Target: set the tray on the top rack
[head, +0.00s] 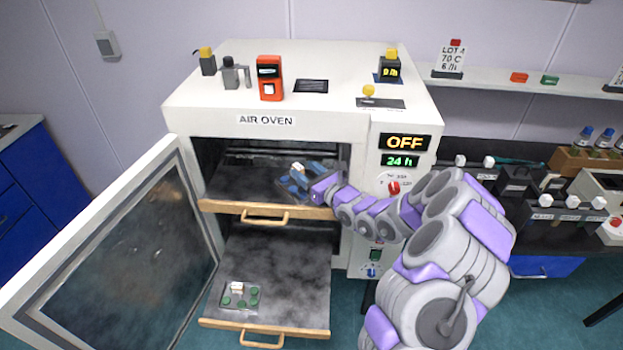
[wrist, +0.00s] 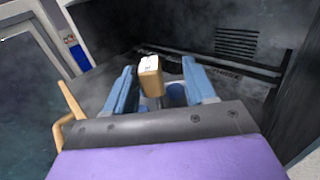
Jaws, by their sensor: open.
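My gripper (head: 297,183) is inside the front of the open air oven, just above the top rack (head: 243,184). Its two blue fingers (wrist: 160,70) are apart. A tan handle block (wrist: 151,77) with a pale, marked top stands between them, with a gap at its sides. Below it, part of a clear tray with blue round pieces (wrist: 177,95) shows, mostly hidden by my gripper. It appears to be at the top rack; contact with the rack cannot be seen. Another tray (head: 240,297) with green pieces and a pale block sits on the lower rack (head: 290,285).
The oven door (head: 130,260) hangs open at the left. Both racks are pulled out, with wooden front bars. Small items, including a red device (head: 269,78), stand on the oven top. A bench with bottles and samples (head: 560,205) is at the right.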

